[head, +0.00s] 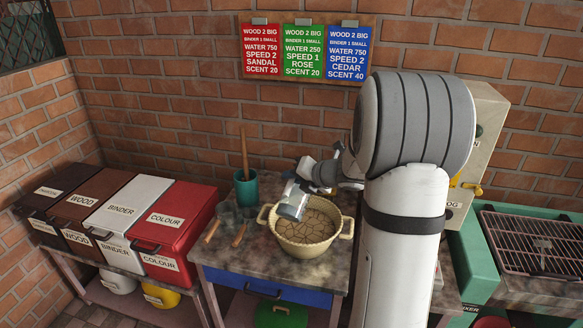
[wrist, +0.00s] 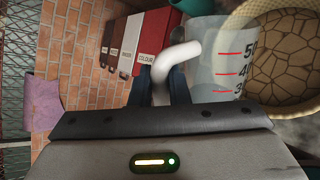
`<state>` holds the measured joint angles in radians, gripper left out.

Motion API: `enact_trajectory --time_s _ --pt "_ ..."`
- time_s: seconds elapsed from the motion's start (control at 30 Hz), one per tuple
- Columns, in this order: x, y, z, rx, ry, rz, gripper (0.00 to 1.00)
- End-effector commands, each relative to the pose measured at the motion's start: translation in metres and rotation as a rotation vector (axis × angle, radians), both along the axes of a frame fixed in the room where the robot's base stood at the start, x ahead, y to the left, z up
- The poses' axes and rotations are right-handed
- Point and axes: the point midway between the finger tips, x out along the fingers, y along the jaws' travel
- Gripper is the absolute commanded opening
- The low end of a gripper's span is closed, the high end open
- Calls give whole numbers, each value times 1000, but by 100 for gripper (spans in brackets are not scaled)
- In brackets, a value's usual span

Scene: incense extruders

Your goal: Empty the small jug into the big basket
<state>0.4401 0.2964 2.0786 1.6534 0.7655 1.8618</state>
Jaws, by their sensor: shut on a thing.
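A clear jug with red level marks (wrist: 218,60) is in the wrist view, with its pale handle (wrist: 178,62) between my fingers. In the head view the jug (head: 292,206) is tilted over the left part of the big basket. My gripper (head: 307,186) is shut on the jug's handle. The big basket (head: 348,228) is cream with two side handles and stands on the table. Its inside shows a brown cracked pattern, also seen in the wrist view where the basket (wrist: 235,22) is at the upper right. I cannot tell whether anything is in the jug.
A teal pot (head: 246,190) with a wooden stick stands behind left of the basket. Clear vessels (head: 228,214) and wooden-handled tools (head: 212,231) lie left of it. Labelled bins (head: 172,232) stand further left. My arm hides the table's right part.

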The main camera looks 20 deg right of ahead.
Motion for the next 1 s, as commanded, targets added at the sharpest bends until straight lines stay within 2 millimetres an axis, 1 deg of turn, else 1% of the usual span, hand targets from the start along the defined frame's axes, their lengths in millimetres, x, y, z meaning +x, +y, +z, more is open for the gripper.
enact_trajectory --time_s 0.03,0.57,0.63,0.83,1.0 --pt "1 -2 6 13 15 0 0" --pt "16 -17 -5 159 162 -2 0" --pt "22 -22 -15 195 196 -1 0" --pt "34 -35 -24 317 323 0 0" --pt "46 -47 -24 409 414 0 0"
